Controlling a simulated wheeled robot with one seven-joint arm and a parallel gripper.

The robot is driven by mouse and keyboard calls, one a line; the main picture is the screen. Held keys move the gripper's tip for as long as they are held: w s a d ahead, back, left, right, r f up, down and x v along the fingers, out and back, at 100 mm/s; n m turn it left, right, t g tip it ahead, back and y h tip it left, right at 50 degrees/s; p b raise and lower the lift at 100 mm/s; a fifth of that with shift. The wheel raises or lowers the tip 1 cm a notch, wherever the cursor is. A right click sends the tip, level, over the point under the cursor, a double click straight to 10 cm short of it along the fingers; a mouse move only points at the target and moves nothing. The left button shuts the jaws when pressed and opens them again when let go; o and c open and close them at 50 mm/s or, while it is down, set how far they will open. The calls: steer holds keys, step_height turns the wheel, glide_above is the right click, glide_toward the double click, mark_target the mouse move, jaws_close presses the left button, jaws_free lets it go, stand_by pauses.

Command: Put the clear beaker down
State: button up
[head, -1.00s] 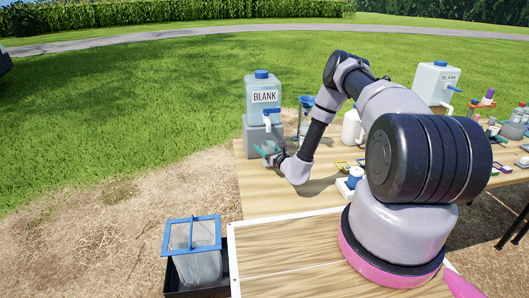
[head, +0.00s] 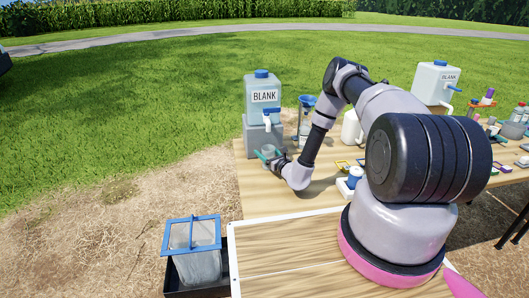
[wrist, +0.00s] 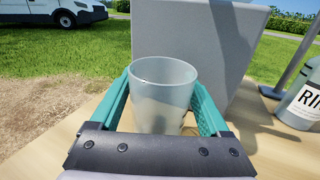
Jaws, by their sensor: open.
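The clear beaker (wrist: 163,95) is upright on the wooden table between the two green fingers of my gripper (wrist: 160,100) in the wrist view. The fingers are open, one on each side of the beaker; whether either one touches it I cannot tell. In the head view the beaker (head: 268,151) shows small at the table's left end, with my gripper (head: 270,157) around it. The grey block (wrist: 195,55) stands right behind the beaker. The beaker's foot is partly hidden by my gripper's body.
A jug marked BLANK (head: 263,97) stands on the grey block, its blue tap above the beaker's area. A bottle (wrist: 302,100) is to the right in the wrist view. A blue-rimmed bin (head: 195,250) stands at the table's front left. The table's left edge is close.

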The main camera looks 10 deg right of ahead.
steer(key=v, duration=1.1)
